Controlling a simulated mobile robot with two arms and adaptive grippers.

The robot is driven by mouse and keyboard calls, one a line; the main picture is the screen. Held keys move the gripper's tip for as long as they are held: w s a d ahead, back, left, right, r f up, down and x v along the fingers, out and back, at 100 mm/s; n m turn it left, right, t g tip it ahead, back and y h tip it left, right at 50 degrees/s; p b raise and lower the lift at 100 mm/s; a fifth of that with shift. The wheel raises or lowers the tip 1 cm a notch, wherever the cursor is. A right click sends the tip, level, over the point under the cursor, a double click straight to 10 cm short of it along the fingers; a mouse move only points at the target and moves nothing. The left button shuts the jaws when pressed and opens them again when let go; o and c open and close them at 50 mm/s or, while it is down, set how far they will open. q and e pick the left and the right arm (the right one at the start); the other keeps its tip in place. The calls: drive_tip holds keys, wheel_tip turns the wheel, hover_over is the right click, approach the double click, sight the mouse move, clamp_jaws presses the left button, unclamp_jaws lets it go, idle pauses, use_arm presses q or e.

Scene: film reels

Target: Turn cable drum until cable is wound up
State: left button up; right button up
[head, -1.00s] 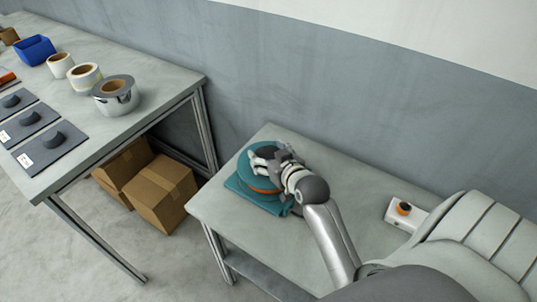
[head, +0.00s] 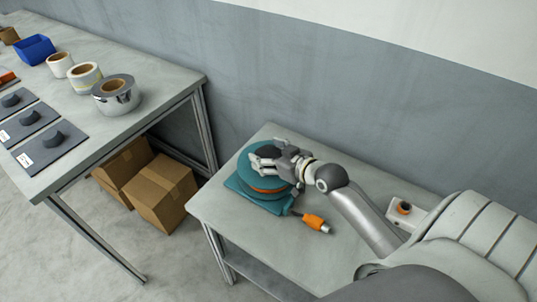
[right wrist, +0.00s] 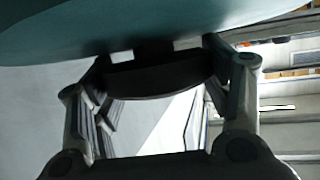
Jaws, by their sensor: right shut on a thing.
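The teal cable drum (head: 255,170) with an orange cable wound between its flanges stands on a teal base on the small grey table. A dark knob (head: 267,152) sits on its top flange. My right gripper (head: 266,158) is shut on this knob. In the right wrist view, the dark knob (right wrist: 158,75) is between the fingers, with the drum's teal flange (right wrist: 130,25) beside it. An orange cable end (head: 314,222) with a silvery tip lies on the table at the drum's right. How much cable is wound is partly hidden. My left gripper is not in view.
The small table (head: 265,250) is mostly clear in front. A white box with a dark and orange knob (head: 403,208) stands at its right. The long table (head: 150,90) at left holds rolls, a blue bin (head: 36,50) and dark pads. Cartons (head: 160,195) lie beneath.

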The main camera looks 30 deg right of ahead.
drive_tip(key=o, duration=1.5)
drive_tip(key=shift+c, duration=0.2)
drive_tip(key=v, duration=1.2)
drive_tip(key=shift+s+f, duration=0.1)
